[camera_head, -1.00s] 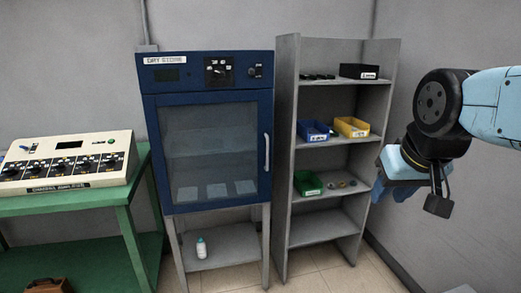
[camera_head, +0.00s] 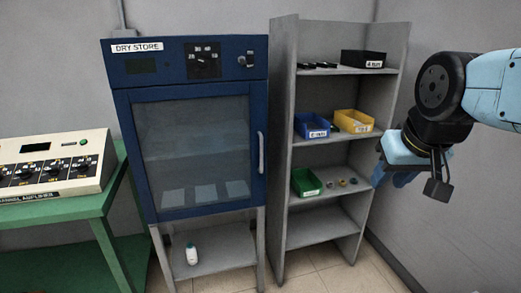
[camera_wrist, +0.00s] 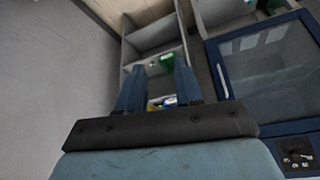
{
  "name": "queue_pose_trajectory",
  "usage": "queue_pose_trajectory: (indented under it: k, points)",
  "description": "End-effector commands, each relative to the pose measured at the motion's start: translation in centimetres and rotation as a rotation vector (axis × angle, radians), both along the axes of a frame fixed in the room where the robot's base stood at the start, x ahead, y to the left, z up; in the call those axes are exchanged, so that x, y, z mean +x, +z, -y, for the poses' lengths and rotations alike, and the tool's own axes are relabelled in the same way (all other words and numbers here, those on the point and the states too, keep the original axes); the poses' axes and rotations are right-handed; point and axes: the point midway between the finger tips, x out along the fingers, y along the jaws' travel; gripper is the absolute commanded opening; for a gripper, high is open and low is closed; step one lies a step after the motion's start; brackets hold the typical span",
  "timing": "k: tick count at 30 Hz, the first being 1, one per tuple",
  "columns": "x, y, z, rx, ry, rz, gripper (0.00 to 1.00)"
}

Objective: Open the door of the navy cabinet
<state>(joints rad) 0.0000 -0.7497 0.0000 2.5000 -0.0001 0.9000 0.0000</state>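The navy cabinet (camera_head: 186,210), labelled DRY STORE, stands in the middle-left of the head view. Its glass-fronted door (camera_head: 192,150) is shut. A light vertical handle (camera_head: 261,153) is on the door's right side. In the wrist view, the cabinet appears turned over at the right, with the handle (camera_wrist: 222,80) right of my gripper fingers. My gripper (camera_wrist: 159,68) has its two blue fingers apart with nothing held between them. In the head view my gripper (camera_head: 392,176) is at the right, in front of the shelf's right side, well away from the handle; its fingers are partly hidden.
A grey open shelf (camera_head: 283,150) stands right of the cabinet, holding a blue bin (camera_head: 311,124), a yellow bin (camera_head: 352,120), a green bin (camera_head: 305,182) and a black box (camera_head: 363,58). A green table (camera_head: 100,207) with an instrument (camera_head: 55,165) is left. A white bottle (camera_head: 192,254) sits below the cabinet.

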Motion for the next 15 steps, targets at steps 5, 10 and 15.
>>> queue_pose_trajectory:
  k: [5,10,15]
  points:
    - [0.0,0.0,0.0,0.0,0.0,0.0,0.35]
    - [0.1,0.0,0.0,0.0,0.0,0.001,0.35]
    - [2.2,-0.2,0.2,-0.008,0.011,0.032,0.35]
